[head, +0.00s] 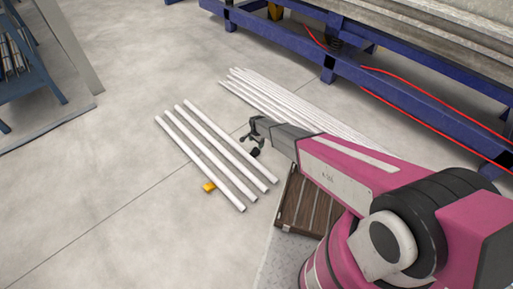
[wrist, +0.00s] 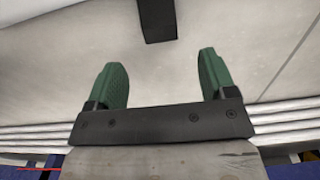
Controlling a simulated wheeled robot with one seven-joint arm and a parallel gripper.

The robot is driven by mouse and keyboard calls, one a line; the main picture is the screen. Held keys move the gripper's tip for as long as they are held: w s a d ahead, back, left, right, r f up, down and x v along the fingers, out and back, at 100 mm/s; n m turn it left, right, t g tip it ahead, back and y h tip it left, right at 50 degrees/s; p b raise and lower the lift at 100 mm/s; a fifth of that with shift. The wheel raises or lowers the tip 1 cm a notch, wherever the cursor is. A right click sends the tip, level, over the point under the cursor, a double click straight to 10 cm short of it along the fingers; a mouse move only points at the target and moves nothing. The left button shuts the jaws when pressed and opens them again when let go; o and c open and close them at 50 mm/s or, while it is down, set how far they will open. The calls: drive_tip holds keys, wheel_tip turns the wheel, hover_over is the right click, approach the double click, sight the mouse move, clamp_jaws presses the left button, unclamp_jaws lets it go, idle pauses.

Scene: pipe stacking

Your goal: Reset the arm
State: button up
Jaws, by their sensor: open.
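My gripper (head: 253,138) is at the end of my pink arm, in the middle of the head view, above the floor near a small group of white pipes (head: 207,157). In the wrist view its two green fingers (wrist: 162,82) stand wide apart with nothing between them. A longer row of white pipes (head: 262,97) lies behind the gripper in the head view. White pipes also show at both sides of the gripper's base in the wrist view (wrist: 36,136).
A brown slatted wooden platform (head: 306,206) is below my arm. A blue-framed rack (head: 290,42) with red cables stands at the back right, another blue frame (head: 30,75) at upper left. The floor at left is clear.

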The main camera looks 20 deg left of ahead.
drive_tip(key=shift+r, duration=0.75)
drive_tip(key=d+r+n, duration=0.2)
drive_tip(key=d+r, duration=2.1)
drive_tip(key=d, duration=0.3)
drive_tip(key=s+d+r+n, duration=0.1)
drive_tip(key=s+d+r, duration=0.6)
drive_tip(key=d+r, duration=0.3)
drive_tip(key=s+d+r+n, duration=0.2)
drive_tip(key=s+d+r, duration=0.5)
drive_tip(key=d+r, duration=0.4)
drive_tip(key=d, duration=0.4)
drive_tip(key=shift+s+d+n, duration=0.15)
drive_tip(key=shift+s+n, duration=0.15)
drive_tip(key=shift+s, duration=0.05)
